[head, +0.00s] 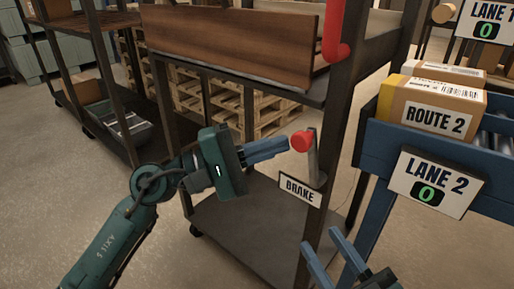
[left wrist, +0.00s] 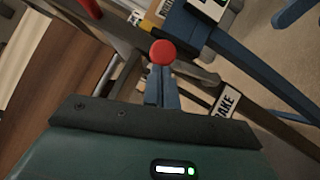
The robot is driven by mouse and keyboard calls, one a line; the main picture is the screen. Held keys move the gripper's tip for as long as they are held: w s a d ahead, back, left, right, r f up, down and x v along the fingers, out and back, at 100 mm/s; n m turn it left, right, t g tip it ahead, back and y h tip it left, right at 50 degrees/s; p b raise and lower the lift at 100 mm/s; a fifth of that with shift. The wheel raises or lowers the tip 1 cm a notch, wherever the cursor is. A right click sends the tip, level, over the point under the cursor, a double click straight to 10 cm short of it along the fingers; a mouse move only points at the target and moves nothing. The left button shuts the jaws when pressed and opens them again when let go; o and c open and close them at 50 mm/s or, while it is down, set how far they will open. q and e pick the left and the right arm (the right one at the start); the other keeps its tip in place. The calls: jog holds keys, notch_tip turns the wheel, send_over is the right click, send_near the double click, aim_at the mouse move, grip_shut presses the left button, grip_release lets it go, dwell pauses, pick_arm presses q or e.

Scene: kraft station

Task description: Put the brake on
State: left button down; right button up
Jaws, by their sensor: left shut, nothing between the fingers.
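The brake lever (head: 313,165) is a grey bar on the cart's near post, standing roughly upright, with a red ball knob (head: 301,141) at its top. A white BRAKE sign (head: 300,190) sits just below it. My left gripper (head: 287,146) is shut and empty, its blue fingertips pointing at the knob from the left. In the left wrist view the knob (left wrist: 163,52) lies just beyond the closed fingertips (left wrist: 161,75); I cannot tell whether they touch. My right gripper (head: 322,240) is open and empty at the bottom, below the sign.
The dark-framed cart carries a wooden panel (head: 230,42) on its upper shelf and has a bare lower shelf (head: 245,225). A red bent handle (head: 335,35) rises above the lever. The blue LANE 2 conveyor (head: 372,150) with a ROUTE 2 box (head: 433,103) stands close on the right.

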pick_arm(q)
jog(key=shift+s+d+r+m+g+y, duration=0.45)
jog(key=shift+d+m+y, duration=0.1)
jog(key=shift+m, duration=0.25)
jog(key=shift+s+d+m, duration=0.15)
jog(key=shift+d+m, duration=0.1)
jog(key=shift+m, duration=0.05)
pick_arm(e)
jog(key=shift+s+d+f+m+h, duration=0.15)
jog(key=shift+s+f+m+h, duration=0.15)
jog(key=shift+f, duration=0.15)
